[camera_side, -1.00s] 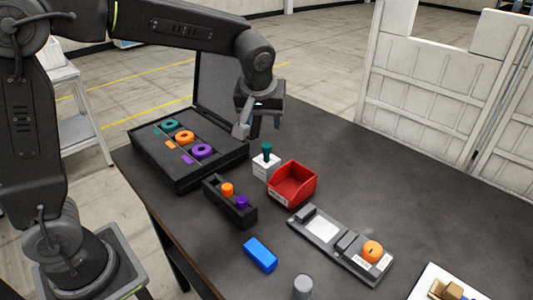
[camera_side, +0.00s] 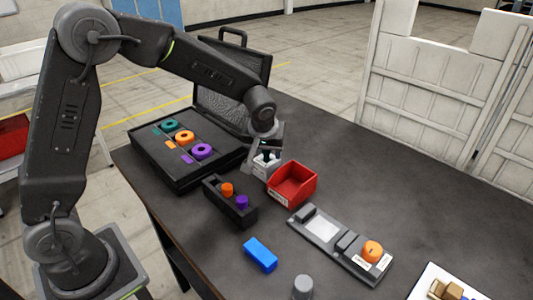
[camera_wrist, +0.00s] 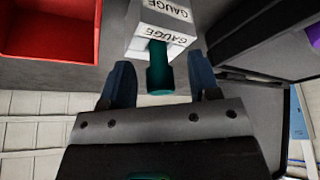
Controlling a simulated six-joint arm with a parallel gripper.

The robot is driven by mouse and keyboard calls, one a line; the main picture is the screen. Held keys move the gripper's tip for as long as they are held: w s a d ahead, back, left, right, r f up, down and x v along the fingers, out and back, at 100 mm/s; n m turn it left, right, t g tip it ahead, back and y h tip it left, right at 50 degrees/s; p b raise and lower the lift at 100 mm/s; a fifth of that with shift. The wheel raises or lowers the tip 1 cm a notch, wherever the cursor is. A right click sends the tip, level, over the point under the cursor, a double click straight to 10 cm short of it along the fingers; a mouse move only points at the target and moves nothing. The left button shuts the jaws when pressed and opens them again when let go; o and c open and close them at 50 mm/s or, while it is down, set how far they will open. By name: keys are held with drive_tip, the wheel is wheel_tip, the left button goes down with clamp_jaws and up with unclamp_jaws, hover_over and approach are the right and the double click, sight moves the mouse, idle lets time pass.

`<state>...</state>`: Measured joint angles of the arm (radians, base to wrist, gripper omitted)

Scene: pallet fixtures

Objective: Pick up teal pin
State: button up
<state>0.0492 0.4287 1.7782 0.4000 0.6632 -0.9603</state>
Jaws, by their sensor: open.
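The teal pin (camera_wrist: 159,72) stands in the white gauge block (camera_wrist: 165,22), which carries GAUGE labels. In the wrist view the pin lies between the two blue fingertips of my gripper (camera_wrist: 160,82), with a gap on each side. My gripper is open. In the side view my gripper (camera_side: 264,160) is down at the gauge block (camera_side: 262,174) and hides most of the pin.
A red bin (camera_side: 292,184) stands close to the right of the gauge block. A black case (camera_side: 160,160) with teal, orange and purple rings is on the left. A black holder (camera_side: 229,204) with orange and purple pins is in front. A blue block (camera_side: 260,255) lies nearer.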

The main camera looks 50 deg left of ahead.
drive_tip(key=shift+w+a+f, duration=0.1)
drive_tip(key=shift+f, duration=0.2)
drive_tip(key=shift+c, duration=0.3)
clamp_jaws()
drive_tip(key=shift+r, duration=0.1)
